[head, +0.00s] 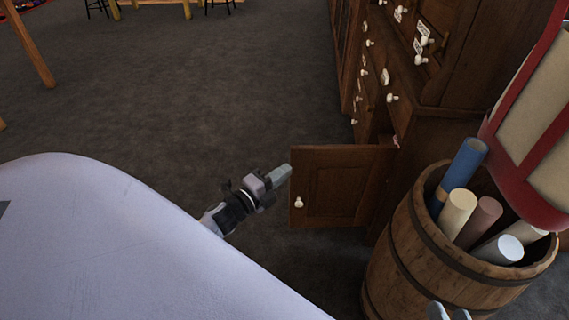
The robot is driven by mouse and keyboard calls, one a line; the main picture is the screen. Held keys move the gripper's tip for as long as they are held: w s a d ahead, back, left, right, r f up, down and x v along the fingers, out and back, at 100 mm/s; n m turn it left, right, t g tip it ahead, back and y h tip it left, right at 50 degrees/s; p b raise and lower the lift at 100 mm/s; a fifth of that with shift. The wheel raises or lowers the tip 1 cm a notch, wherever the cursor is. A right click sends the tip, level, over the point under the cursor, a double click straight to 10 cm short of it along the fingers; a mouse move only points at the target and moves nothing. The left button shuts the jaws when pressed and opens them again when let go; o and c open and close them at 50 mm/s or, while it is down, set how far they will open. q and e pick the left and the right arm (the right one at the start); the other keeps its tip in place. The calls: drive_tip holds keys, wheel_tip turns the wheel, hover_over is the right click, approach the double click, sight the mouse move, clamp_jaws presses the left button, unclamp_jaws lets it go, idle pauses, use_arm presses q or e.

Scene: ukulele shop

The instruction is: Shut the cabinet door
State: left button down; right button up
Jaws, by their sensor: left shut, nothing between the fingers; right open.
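The cabinet door (338,190) is a brown wooden panel with a white knob (298,203) near its left edge. It stands open, sticking out to the left from the lower part of the dark wooden cabinet (440,125). My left gripper (283,172) is shut and empty, with its tip just left of the door's upper free edge. I cannot tell whether it touches the door. My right gripper (449,313) shows only as two separate fingertips at the bottom edge, open, in front of the barrel.
A wooden barrel (405,255) with several rolled tubes stands right of the door, close to the cabinet. A red-framed object (530,130) is above it. The cabinet has several small drawers with white knobs. Dark carpet (190,90) lies clear to the left.

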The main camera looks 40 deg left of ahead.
sight(294, 153)
use_arm(q)
drive_tip(key=w, duration=0.1)
drive_tip(key=w+a+b, duration=0.1)
drive_tip(key=w, duration=0.1)
drive_tip(key=w+a, duration=0.1)
drive_tip(key=shift+w+a, duration=0.1)
drive_tip(key=shift+w, duration=0.05)
drive_tip(key=shift+a, duration=0.2)
